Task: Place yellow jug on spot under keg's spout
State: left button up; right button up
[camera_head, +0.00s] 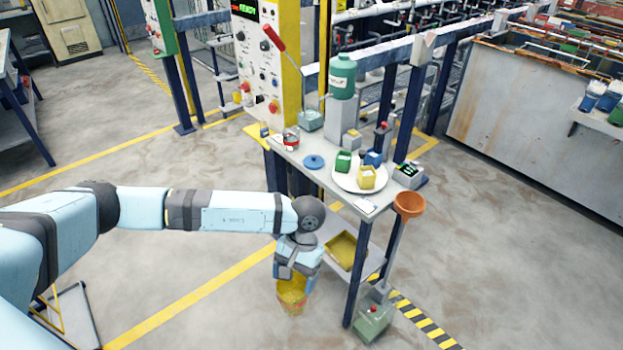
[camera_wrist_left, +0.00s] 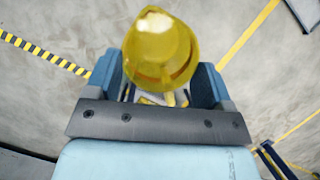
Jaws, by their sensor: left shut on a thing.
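My left gripper (camera_head: 296,270) is shut on the yellow jug (camera_head: 291,295) and holds it above the floor, left of the workbench (camera_head: 285,150) and below its top. In the left wrist view the translucent yellow jug (camera_wrist_left: 160,55) sits between the two fingers of the gripper (camera_wrist_left: 158,85). A green container (camera_head: 342,76) on a grey cylinder stands at the back of the bench top; it may be the keg. I cannot make out its spout. A blue disc (camera_head: 313,161) lies on the bench top; I cannot tell whether it marks the spot. My right gripper is not in view.
A white plate (camera_head: 345,184) with green, blue and yellow boxes is on the bench. A clear vessel (camera_head: 310,120) and a red-and-white can (camera_head: 291,138) stand near the back. A yellow tray (camera_head: 347,250) lies on the lower shelf. An orange funnel (camera_head: 408,205) is at the right corner.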

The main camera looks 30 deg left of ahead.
aim_at(321, 152)
jog(key=i+l+z, duration=1.1)
jog(key=i, duration=0.25)
jog(key=i+u, duration=0.2)
jog(key=i, duration=0.2)
jog(key=i+l+u, duration=0.2)
jog(key=i, duration=0.2)
jog(key=i+l+u, duration=0.15)
jog(key=i, duration=0.25)
jog(key=i+u, duration=0.25)
jog(key=u, duration=0.15)
jog(key=i+l+u, duration=0.1)
jog(key=i+u, duration=0.25)
jog(key=i+l+u, duration=0.1)
jog(key=u, duration=0.3)
jog(key=i+l+u, duration=0.1)
jog(key=u, duration=0.4)
jog(key=i+l+u, duration=0.2)
jog(key=u, duration=0.25)
jog(key=i+l+u, duration=0.15)
jog(key=u, duration=0.35)
jog(key=l+u, duration=0.3)
jog(key=u, duration=0.15)
jog(key=i+l+u, duration=0.1)
jog(key=l+u, duration=0.15)
jog(key=u, duration=0.25)
